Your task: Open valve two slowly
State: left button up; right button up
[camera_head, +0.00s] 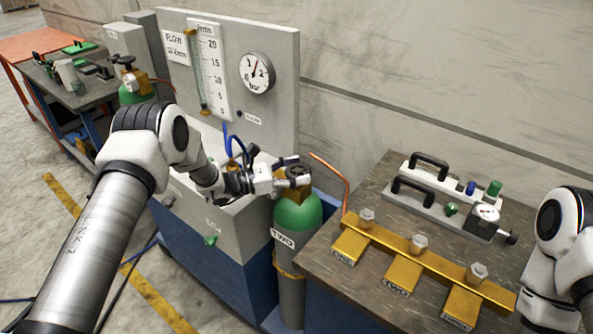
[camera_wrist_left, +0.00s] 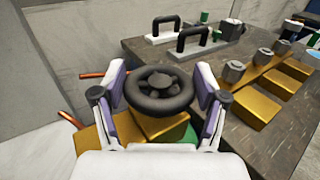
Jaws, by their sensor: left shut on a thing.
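The green-topped gas cylinder (camera_head: 298,214) labelled TWO stands upright between the grey bench and the dark table. Its brass valve block (camera_head: 293,188) carries a dark round handwheel (camera_head: 297,171), partly hidden by my fingers in the head view. In the left wrist view the black handwheel (camera_wrist_left: 160,90) shows clearly above the brass block (camera_wrist_left: 146,128). My left gripper (camera_wrist_left: 160,92) has one finger on each side of the wheel's rim and is shut on it. In the head view this gripper (camera_head: 292,171) reaches in from the left. My right arm shows at the right edge; its gripper is out of view.
A flow panel (camera_head: 281,36) with a tube scale and round gauge (camera_head: 257,72) stands behind. A brass manifold (camera_head: 420,259) with several knobs lies on the dark table (camera_head: 310,247), near black-handled fittings (camera_head: 440,209). A copper pipe (camera_head: 334,176) rises right of the cylinder. Another green cylinder (camera_head: 136,91) stands farther left.

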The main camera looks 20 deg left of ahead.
pick_arm(q)
jog(key=shift+d+f+n+t+y+b, duration=0.1)
jog(key=shift+f+n+t+y+b, duration=0.05)
jog(key=shift+n+t+y+b, duration=0.95)
jog(key=shift+d+f+n+t+y+b, duration=0.1)
jog(key=shift+n+t+y+b, duration=0.7)
jog(key=shift+b, duration=0.5)
jog(key=shift+r+n+t+y+b, duration=0.15)
jog(key=shift+n+t+y+b, duration=0.45)
jog(key=shift+y+b, duration=0.4)
jog(key=shift+a+r+y, duration=0.1)
jog(key=shift+y, duration=0.3)
jog(key=shift+n+t, duration=0.3)
jog(key=o, duration=1.2)
jog(key=shift+w, duration=0.1)
jog(key=shift+c, duration=0.2)
jog(key=shift+w, duration=0.1)
